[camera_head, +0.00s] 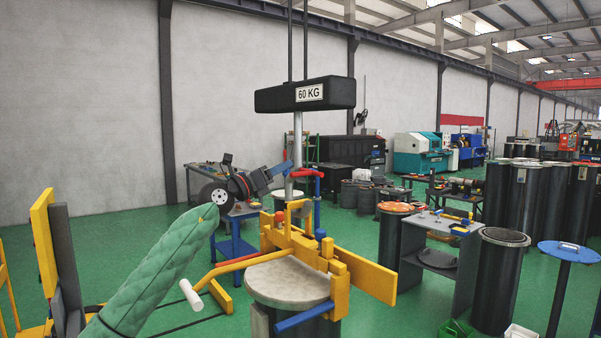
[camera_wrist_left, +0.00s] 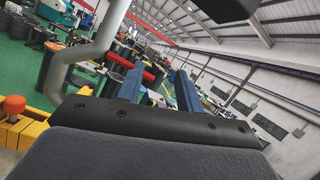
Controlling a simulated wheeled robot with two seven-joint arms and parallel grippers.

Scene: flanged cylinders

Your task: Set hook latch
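My left gripper (camera_head: 284,168) reaches in from the left, with its blue fingers near the grey post. The fingers stand apart in the left wrist view (camera_wrist_left: 160,76), with nothing clearly held between them. A red bar (camera_head: 305,172) lies close to the fingertips, joined to an upright blue bar (camera_head: 317,190). It also shows in the left wrist view (camera_wrist_left: 150,67), by the left finger; contact cannot be told. I cannot tell which part is the hook latch. The yellow clamp fixture (camera_head: 290,238) sits over a flanged cylinder (camera_head: 288,282). My right gripper is out of view.
A black 60 KG weight (camera_head: 305,95) hangs above the fixture near my left gripper. A grey post (camera_head: 298,140) rises beneath it. A long handle with a white grip (camera_head: 191,293) sticks out front left. More cylinders (camera_head: 500,262) and a grey bench (camera_head: 437,262) stand at right.

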